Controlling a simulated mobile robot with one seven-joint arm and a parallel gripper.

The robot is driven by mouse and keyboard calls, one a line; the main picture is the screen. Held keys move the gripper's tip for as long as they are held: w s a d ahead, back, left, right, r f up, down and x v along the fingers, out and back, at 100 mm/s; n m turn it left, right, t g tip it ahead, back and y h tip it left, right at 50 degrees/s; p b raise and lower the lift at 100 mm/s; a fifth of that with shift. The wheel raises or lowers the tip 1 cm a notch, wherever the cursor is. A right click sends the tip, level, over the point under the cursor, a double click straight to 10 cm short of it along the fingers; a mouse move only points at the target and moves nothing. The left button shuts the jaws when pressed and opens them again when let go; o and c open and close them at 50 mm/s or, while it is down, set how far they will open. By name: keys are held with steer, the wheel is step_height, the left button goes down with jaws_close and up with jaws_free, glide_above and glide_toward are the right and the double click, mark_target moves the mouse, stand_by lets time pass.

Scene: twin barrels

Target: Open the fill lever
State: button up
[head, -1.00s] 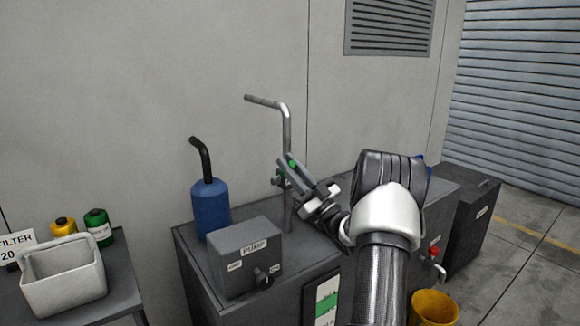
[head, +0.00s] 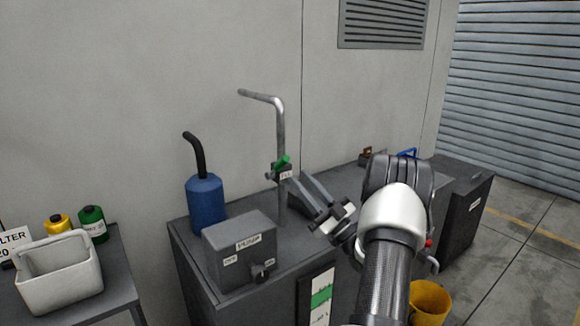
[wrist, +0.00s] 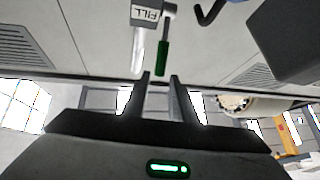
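The fill lever has a green handle (head: 282,161) at a valve on the bent grey pipe (head: 281,130), beside a small FILL tag (head: 285,174). In the head view the handle slants up to the right. In the wrist view the green handle (wrist: 162,58) lies ahead of the gap between my fingertips, beside the FILL tag (wrist: 146,15). My gripper (head: 298,181) is just below and right of the lever. Its two fingers are apart with nothing between them, and they also show in the wrist view (wrist: 160,77). Contact with the handle is not visible.
A grey pump box (head: 239,251) and a blue barrel with a black spout (head: 205,203) stand left of the pipe on the dark cabinet. A yellow bucket (head: 429,303) is at the lower right. A white bin (head: 60,275) is on the left table.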

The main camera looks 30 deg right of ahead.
steer(key=v, duration=0.9)
